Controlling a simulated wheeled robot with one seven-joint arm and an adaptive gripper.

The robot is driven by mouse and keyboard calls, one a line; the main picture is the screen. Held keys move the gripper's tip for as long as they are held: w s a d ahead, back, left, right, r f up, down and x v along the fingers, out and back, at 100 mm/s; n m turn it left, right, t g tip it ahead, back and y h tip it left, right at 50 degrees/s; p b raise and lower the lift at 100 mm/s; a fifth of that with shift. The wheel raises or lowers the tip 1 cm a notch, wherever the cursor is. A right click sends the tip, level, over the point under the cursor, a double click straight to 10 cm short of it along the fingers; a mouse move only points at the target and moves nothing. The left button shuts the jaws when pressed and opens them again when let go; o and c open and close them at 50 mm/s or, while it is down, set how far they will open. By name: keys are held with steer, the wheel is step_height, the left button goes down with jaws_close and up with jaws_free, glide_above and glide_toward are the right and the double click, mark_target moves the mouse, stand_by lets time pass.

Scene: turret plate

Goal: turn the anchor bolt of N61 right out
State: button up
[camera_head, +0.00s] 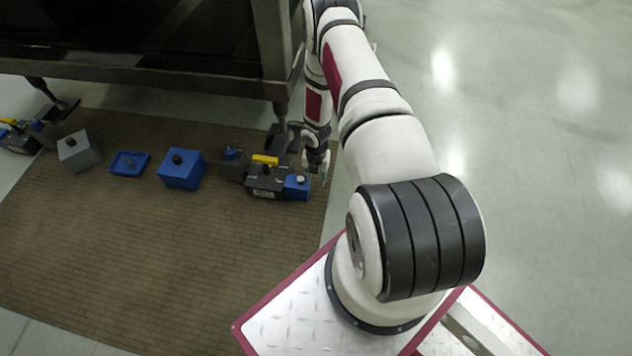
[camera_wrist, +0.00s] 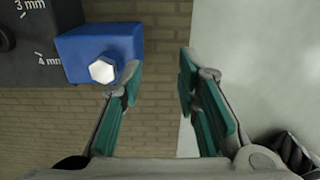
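A blue block (camera_wrist: 85,45) with a pale hex bolt head (camera_wrist: 103,71) is at the upper left of the wrist view. It adjoins a dark grey housing (camera_wrist: 30,55) marked "3 mm" and "4 mm". In the head view the blue block (camera_head: 297,188) sits at the right end of the dark housing (camera_head: 262,180), which has a yellow handle. The label on it is too small to read, so I cannot confirm N61. My gripper (camera_wrist: 160,68) is open and empty, to the right of the bolt head. Its left finger overlaps the block's lower right edge in the picture.
On the brown mat (camera_head: 150,260) stand a blue block with a black knob (camera_head: 182,170), a blue tray (camera_head: 129,163) and a grey block (camera_head: 79,151). A dark frame (camera_head: 150,75) with legs stands behind. The floor at right (camera_head: 540,150) is clear.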

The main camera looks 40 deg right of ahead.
steer(key=m, duration=3.6)
steer(key=shift+f, duration=0.15)
jaws_close()
jaws_free()
